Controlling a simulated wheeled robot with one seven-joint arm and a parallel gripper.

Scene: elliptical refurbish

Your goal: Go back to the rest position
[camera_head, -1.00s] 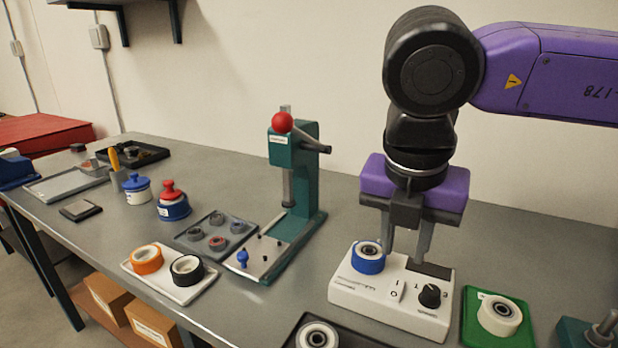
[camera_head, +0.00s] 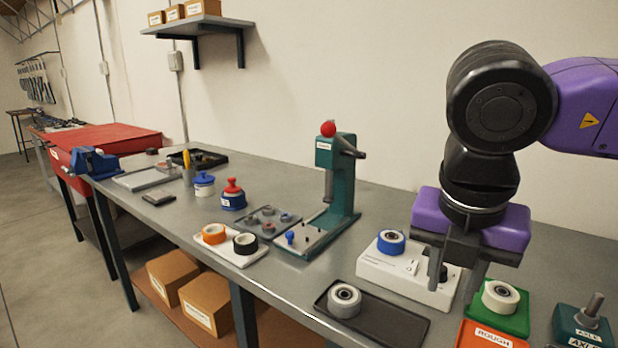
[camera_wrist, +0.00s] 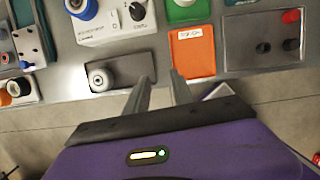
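My gripper (camera_head: 458,272) hangs at the right of the head view, in front of the white control box (camera_head: 375,268), and hides part of that box. In the wrist view my gripper (camera_wrist: 160,92) shows two fingers apart with nothing between them, near the front edge of the bench. A blue-rimmed wheel (camera_head: 391,242) sits on top of the white box. A grey wheel (camera_head: 344,299) lies on the dark tray (camera_head: 400,325). A white wheel (camera_head: 500,296) lies on the green tray (camera_head: 515,322).
A teal press (camera_head: 340,185) with a red knob stands mid-bench. Orange and black rings lie on a white tray (camera_head: 236,258). An orange tray (camera_head: 490,335) marked ROUGH is at the front right. A blue vise (camera_head: 95,162) is far left. The floor (camera_head: 60,270) at left is clear.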

